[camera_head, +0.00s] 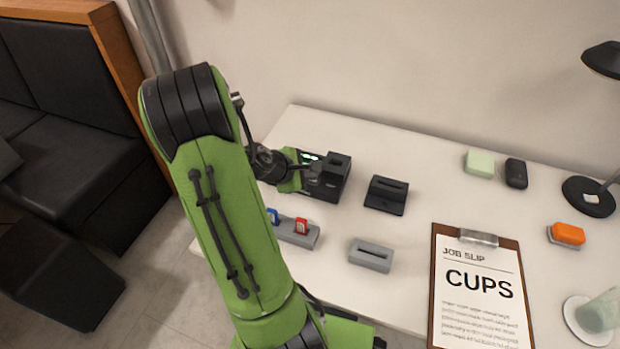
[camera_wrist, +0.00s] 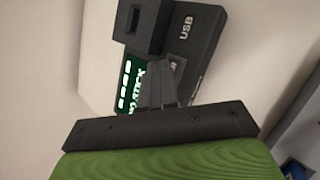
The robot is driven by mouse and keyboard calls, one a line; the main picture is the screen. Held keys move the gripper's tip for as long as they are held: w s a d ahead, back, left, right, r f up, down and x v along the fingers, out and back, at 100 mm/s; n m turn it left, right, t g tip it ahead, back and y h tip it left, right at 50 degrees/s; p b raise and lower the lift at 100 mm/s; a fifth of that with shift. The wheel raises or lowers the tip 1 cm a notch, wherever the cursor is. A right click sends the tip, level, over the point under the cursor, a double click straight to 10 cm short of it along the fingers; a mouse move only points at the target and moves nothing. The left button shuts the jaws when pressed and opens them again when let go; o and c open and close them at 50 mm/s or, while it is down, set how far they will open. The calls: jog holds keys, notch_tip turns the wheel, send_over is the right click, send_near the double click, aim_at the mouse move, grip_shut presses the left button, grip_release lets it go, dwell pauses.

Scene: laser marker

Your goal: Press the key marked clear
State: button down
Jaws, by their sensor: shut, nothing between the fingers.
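The black marker machine (camera_head: 328,180) stands at the table's back left edge, with a small green-lit display (camera_head: 310,157). In the wrist view the machine (camera_wrist: 195,40) shows a "USB" label, and the display (camera_wrist: 127,85) has bright bars and text that includes "STICK". My gripper (camera_wrist: 168,75) is shut and empty, its fingertips over the machine's face beside the display. A grey patch with part of a letter shows at the tips; the rest is covered, so I cannot read a key marked clear or tell whether the tips touch it.
A black slotted block (camera_head: 386,196), a grey slotted block (camera_head: 371,256) and a grey holder (camera_head: 298,232) with blue and red sticks stand near the machine. A clipboard (camera_head: 436,290) reading "JOB SLIP, CUPS" lies right. The table between the blocks and clipboard is clear.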

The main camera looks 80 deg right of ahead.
aim_at(308, 182)
jog(key=shift+r+p, duration=0.8)
jog(key=shift+p, duration=0.05)
notch_tip(308, 182, up, 5)
jog(key=p, duration=0.4)
jog(key=shift+p, duration=0.4)
dwell(0.4)
